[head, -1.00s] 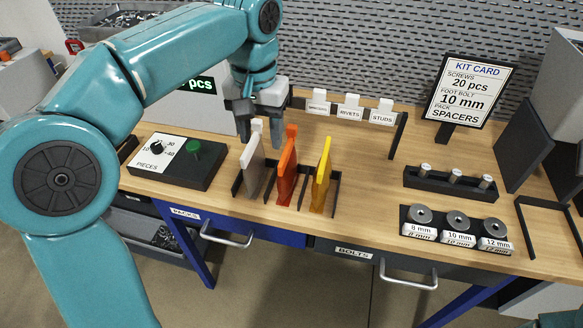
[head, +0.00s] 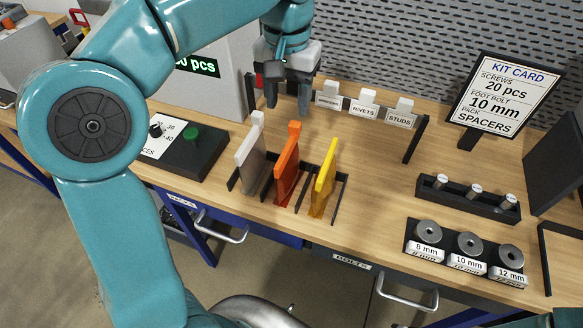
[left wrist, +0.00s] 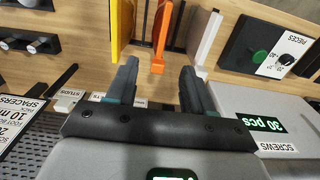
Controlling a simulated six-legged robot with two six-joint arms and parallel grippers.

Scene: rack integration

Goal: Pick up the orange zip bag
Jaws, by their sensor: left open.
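The orange zip bag (head: 287,166) stands upright in a black slotted rack (head: 300,210) on the wooden table, between a white bag (head: 251,160) and a yellow bag (head: 325,178). In the left wrist view the orange bag (left wrist: 161,30) shows beyond the fingertips, between the yellow bag (left wrist: 122,22) and the white bag (left wrist: 207,38). My left gripper (head: 288,105) is open and empty. It hangs above and behind the rack, apart from the bags. Its two fingers (left wrist: 157,75) also show in the left wrist view. My right gripper is not in view.
A control box with a green knob (head: 191,133) is left of the rack.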

